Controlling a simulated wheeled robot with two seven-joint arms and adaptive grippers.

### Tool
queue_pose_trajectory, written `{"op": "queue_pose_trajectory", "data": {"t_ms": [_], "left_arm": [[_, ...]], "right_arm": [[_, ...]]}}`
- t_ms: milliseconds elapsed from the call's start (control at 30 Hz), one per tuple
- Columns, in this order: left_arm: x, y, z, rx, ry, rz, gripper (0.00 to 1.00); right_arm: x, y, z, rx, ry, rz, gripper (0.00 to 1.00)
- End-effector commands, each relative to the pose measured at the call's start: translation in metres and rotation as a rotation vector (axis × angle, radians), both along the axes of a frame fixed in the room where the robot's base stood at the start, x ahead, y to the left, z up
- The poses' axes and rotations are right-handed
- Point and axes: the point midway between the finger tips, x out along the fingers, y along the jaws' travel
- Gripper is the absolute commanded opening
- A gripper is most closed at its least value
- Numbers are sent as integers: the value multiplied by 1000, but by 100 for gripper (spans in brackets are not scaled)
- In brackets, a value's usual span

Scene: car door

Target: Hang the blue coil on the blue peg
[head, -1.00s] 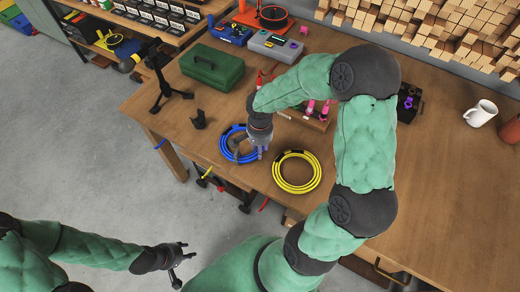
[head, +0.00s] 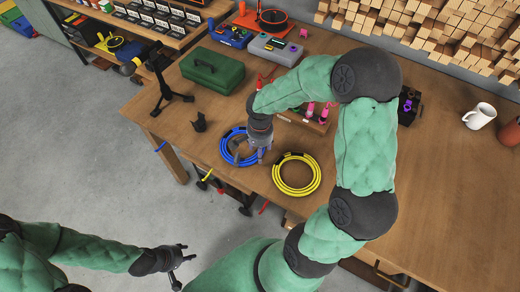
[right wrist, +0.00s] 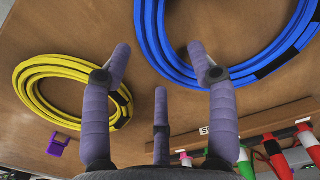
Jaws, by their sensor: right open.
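The blue coil (head: 225,150) lies flat near the bench's left edge, partly covered by my right gripper (head: 256,153). The coil also shows at the top of the right wrist view (right wrist: 148,35). My right gripper is open, with its three fingers apart (right wrist: 158,58) and nothing between them. It is over the coil's right side; I cannot tell whether a finger touches it. The blue peg (head: 160,146) sticks out from the bench's left edge. My left gripper (head: 184,259) is open and empty, low over the floor, away from the bench.
A yellow coil (head: 297,190) lies right of the blue one. A yellow peg (head: 207,174) and a red peg (head: 264,205) are on the same edge. A green toolbox (head: 212,70), a black stand (head: 168,92) and a small black holder (head: 199,122) stand behind.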

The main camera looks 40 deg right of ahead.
Motion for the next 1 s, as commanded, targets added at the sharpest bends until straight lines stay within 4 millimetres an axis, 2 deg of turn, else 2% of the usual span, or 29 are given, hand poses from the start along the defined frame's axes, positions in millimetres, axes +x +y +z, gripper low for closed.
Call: {"op": "queue_pose_trajectory", "data": {"t_ms": [33,200,500,667,1000], "left_arm": [[0,0,8,0,0,0,40],[0,0,27,0,0,0,40],[0,0,39,0,0,0,40],[0,0,40,0,0,0,40],[0,0,40,0,0,0,40]], "right_arm": [[1,0,15,-2,-4,0,59],[1,12,48,-1,-4,2,59],[1,12,89,0,-2,0,59],[0,12,95,0,0,0,59],[0,12,95,0,0,0,59]]}}
